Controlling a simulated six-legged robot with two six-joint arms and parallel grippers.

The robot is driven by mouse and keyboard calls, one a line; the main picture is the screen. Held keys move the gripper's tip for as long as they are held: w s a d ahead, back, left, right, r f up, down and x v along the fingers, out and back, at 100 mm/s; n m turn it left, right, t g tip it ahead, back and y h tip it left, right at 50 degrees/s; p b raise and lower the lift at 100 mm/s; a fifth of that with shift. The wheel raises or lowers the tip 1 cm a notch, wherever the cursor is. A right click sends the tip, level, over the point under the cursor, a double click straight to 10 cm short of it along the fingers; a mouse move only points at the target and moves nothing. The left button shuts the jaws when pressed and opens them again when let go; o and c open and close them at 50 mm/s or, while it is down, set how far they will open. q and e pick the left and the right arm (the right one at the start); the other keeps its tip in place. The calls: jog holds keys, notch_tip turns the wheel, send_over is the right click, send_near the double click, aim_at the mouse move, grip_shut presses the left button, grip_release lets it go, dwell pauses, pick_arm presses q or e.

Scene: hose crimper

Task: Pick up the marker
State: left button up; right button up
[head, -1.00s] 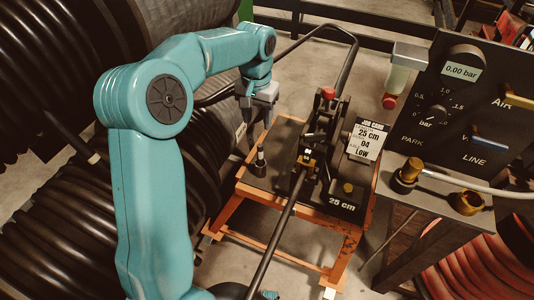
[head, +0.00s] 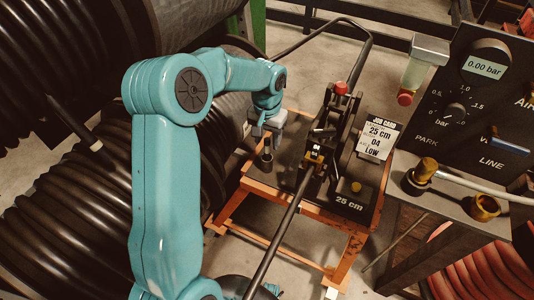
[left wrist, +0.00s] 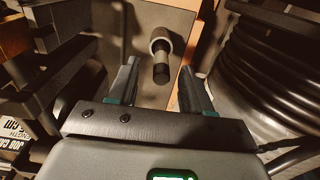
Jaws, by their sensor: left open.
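The marker (head: 266,161) is a short dark upright cylinder at the left end of the crimper's bench (head: 296,198). My left gripper (head: 266,133) is open, just above the marker's top in the head view. In the left wrist view, clear gaps show on both sides of the marker. My right gripper is out of view.
The black crimper (head: 325,140) with a red-topped lever stands right of the marker. A control panel (head: 470,110) stands at right; large black hose coils (head: 70,215) fill the left.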

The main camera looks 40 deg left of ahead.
aim_at(267, 148)
pick_arm(q)
notch_tip(267, 148, down, 5)
jog(key=shift+a, duration=0.1)
grip_shut()
jog(key=shift+w+r, duration=0.1)
